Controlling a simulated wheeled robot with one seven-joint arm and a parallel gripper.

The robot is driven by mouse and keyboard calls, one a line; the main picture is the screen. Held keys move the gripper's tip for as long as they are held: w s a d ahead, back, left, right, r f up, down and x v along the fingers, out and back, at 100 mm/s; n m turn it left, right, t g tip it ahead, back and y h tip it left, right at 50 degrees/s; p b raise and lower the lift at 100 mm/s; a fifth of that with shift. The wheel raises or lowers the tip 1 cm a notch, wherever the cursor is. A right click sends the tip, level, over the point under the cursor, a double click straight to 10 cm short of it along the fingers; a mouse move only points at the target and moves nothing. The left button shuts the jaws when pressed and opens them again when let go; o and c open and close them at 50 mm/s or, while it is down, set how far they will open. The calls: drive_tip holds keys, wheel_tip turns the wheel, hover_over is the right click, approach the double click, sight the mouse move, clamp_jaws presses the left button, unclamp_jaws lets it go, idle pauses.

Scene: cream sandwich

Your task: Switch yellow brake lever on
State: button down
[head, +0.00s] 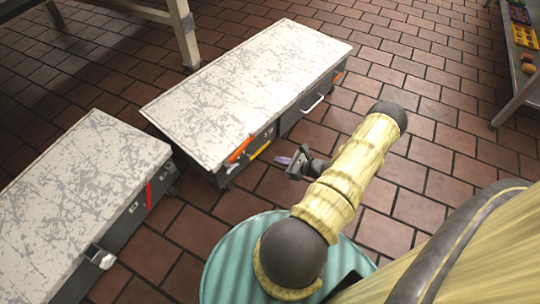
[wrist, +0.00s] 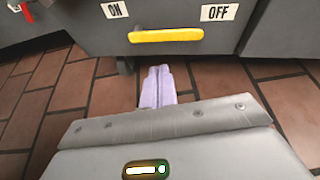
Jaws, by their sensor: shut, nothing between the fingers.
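The yellow brake lever (wrist: 166,35) is a flat bar lying level on the grey front of a cabinet in the wrist view. A white ON label (wrist: 115,10) is above its left end and an OFF label (wrist: 219,12) is above its right end. In the head view the yellow lever (head: 259,151) is low on the front of the middle cabinet. My gripper (wrist: 158,70) has pale lavender fingers, shut together and empty. They point at the cabinet, just below the lever in the wrist picture, with no clear contact. My gripper also shows in the head view (head: 282,160).
An orange lever (head: 240,149) is left of the yellow one. The middle cabinet (head: 250,85) has a scratched white top and a silver handle (head: 312,104). Another cabinet (head: 75,195) with a red lever (head: 149,196) stands left. Tiled floor (head: 430,130) is open to the right.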

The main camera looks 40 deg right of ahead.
drive_tip(key=d+f+m, duration=0.1)
drive_tip(key=s+d+f+m+h, duration=0.1)
drive_tip(key=f+m+t+h, duration=0.1)
drive_tip(key=shift+s+d+f, duration=0.3)
drive_tip(key=shift+d+f, duration=0.1)
drive_tip(key=shift+b, duration=0.3)
drive_tip(key=b+x, duration=0.6)
drive_tip(key=x, duration=0.4)
drive_tip(key=shift+r+b, duration=0.9)
drive_tip(key=shift+r, duration=1.2)
drive_tip(key=shift+d+r+p, duration=0.15)
drive_tip(key=shift+p, duration=0.2)
